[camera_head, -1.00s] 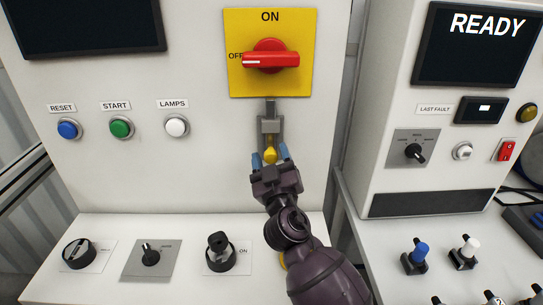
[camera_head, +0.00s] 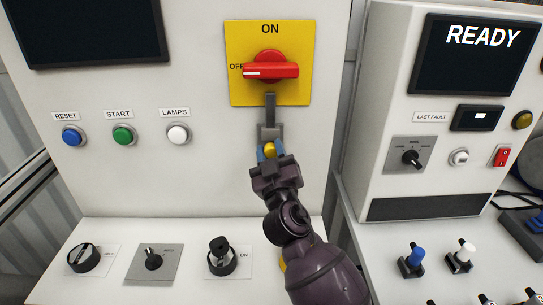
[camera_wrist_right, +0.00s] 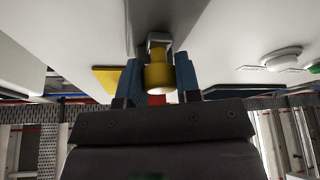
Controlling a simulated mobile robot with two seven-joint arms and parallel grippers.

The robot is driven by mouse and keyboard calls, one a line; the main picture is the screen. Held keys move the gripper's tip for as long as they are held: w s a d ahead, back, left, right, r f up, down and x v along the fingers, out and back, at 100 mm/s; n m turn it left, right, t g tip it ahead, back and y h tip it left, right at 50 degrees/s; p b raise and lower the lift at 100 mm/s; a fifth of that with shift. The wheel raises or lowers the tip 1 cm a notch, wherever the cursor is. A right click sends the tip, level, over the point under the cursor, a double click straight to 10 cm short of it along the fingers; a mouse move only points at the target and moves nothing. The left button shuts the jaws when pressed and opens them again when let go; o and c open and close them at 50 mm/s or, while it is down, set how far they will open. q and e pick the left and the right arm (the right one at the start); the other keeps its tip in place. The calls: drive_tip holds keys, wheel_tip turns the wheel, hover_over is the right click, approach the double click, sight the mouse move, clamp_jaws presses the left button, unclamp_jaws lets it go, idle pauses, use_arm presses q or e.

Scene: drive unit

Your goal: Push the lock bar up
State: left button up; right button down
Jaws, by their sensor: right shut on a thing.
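The lock bar (camera_head: 270,108) is a grey vertical bar below the yellow switch plate (camera_head: 293,92), running through a grey bracket (camera_head: 270,132). Its yellow knob (camera_head: 269,149) is at the lower end, and shows large in the right wrist view (camera_wrist_right: 159,77). My right gripper (camera_head: 270,154) comes from below, its blue fingers on either side of the yellow knob, shut on it. The fingers also show in the wrist view (camera_wrist_right: 160,80). The red rotary handle (camera_head: 271,71) lies horizontal, its white-marked end toward OFF. My left gripper is not in view.
Blue, green and white buttons (camera_head: 177,134) sit to the left of the bar. A ledge with black knobs (camera_head: 221,257) lies below. A second cabinet with a READY screen (camera_head: 478,58) stands at the right. The panel around the bar is clear.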

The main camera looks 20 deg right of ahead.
drive_tip(key=shift+r, duration=0.7)
drive_tip(key=c, duration=0.8)
unclamp_jaws()
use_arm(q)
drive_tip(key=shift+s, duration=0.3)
use_arm(e)
drive_tip(key=shift+s+f, duration=0.25)
drive_tip(key=shift+f, duration=0.05)
use_arm(q)
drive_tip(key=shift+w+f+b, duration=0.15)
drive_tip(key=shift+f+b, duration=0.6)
drive_tip(key=shift+b, duration=0.1)
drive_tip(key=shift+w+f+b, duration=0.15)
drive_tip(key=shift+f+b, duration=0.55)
drive_tip(key=shift+b, duration=0.1)
use_arm(e)
drive_tip(key=v, duration=1)
drive_tip(key=shift+s, duration=0.15)
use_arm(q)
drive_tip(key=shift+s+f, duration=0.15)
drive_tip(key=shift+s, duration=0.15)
use_arm(e)
drive_tip(key=shift+r, duration=0.1)
